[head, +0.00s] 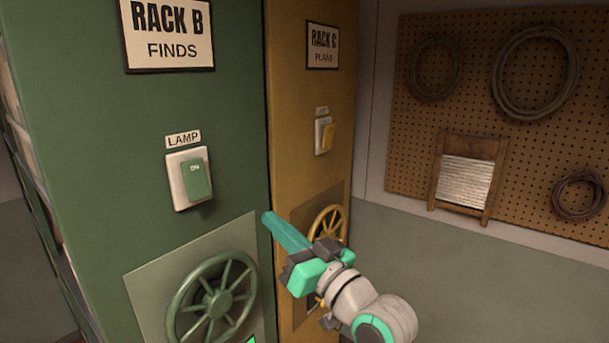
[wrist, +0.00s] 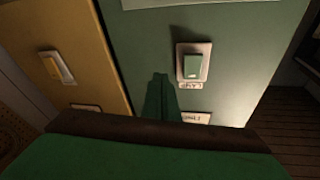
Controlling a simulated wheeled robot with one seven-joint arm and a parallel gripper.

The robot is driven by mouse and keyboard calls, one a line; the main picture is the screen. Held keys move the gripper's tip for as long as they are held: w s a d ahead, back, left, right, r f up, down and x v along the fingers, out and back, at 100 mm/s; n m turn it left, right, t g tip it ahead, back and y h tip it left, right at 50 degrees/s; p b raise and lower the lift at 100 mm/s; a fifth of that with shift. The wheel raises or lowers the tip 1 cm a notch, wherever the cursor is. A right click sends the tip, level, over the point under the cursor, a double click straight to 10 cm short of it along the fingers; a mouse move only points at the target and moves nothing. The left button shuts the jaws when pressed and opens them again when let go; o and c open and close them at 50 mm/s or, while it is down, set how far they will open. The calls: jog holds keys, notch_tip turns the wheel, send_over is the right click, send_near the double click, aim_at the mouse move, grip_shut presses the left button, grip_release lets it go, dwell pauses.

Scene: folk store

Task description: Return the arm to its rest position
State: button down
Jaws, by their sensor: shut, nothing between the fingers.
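My gripper (head: 268,217) is shut and empty, its teal fingers together and pointing up and left in the head view. It is in front of the corner between the green and yellow racks, right of the green handwheel. In the wrist view the shut fingers (wrist: 160,82) show dark green, beside the green rack's lamp switch (wrist: 195,66). My arm comes in from the lower right in the head view and covers part of the yellow handwheel (head: 327,222). Whether the fingers touch anything cannot be told.
The green Rack B (head: 90,150) has a lamp switch (head: 195,180) and a green handwheel (head: 212,300). The yellow Rack C (head: 295,110) has its own switch (head: 326,136). A pegboard (head: 475,110) with coils and a washboard hangs at the right, above clear grey wall.

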jog(key=s+d+f+m+t+h, duration=0.2)
jog(key=f+m+h, duration=0.2)
jog(key=f, duration=1)
jog(key=s+d+f+m+t+h, duration=0.15)
jog(key=f+m+h, duration=0.35)
jog(key=f, duration=0.9)
jog(key=s+d+f+m+g+h, duration=0.15)
jog(key=s+f+h, duration=0.25)
jog(key=s+f, duration=0.85)
jog(key=s+f+n+g, duration=0.1)
jog(key=s+f+n, duration=0.1)
jog(key=s, duration=1.1)
jog(key=s+f+n+g, duration=0.1)
jog(key=s+f+n, duration=0.2)
jog(key=s, duration=1)
jog(key=shift+d+h, duration=0.4)
jog(key=shift+d, duration=0.05)
